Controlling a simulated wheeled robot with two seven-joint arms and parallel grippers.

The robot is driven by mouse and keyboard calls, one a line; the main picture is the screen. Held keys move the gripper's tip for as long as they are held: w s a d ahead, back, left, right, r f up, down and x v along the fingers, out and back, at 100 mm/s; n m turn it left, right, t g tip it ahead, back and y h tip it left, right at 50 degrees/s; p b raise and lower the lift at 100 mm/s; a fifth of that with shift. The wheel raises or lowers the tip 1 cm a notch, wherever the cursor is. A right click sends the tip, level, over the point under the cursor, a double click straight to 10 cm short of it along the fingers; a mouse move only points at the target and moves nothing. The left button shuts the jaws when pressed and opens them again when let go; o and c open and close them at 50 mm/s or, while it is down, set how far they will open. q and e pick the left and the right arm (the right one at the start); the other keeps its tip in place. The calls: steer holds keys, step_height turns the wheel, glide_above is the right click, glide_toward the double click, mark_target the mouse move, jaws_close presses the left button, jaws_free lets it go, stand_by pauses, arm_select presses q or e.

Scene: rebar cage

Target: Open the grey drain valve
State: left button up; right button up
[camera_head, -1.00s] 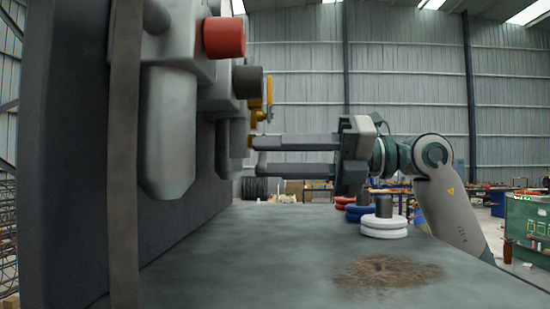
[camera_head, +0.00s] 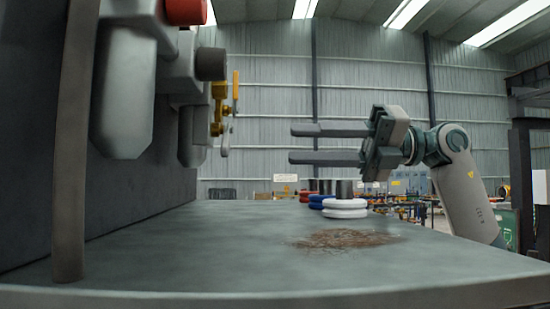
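A small grey lever (camera_head: 226,138), which looks like the grey drain valve's handle, hangs low on the right side of the wall-mounted unit, just below a yellow valve body (camera_head: 218,105) with an upright yellow handle (camera_head: 235,91). The lever appears roughly upright. My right gripper (camera_head: 291,144) is open and empty, its two long fingers pointing left, one above the other. The fingertips are to the right of the lever with a clear gap in the picture; the depth between them is hard to judge. My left gripper is not in view.
A red knob (camera_head: 185,11) and a dark grey round knob (camera_head: 211,64) stick out above the valves. White rings (camera_head: 345,208) and blue rings (camera_head: 320,201) lie stacked on the grey bench (camera_head: 230,240) below my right gripper. A brown patch (camera_head: 345,239) marks the bench.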

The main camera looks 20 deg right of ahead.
steer(key=s+d+b, duration=0.1)
steer(key=d, duration=0.5)
steer(key=shift+s, duration=0.1)
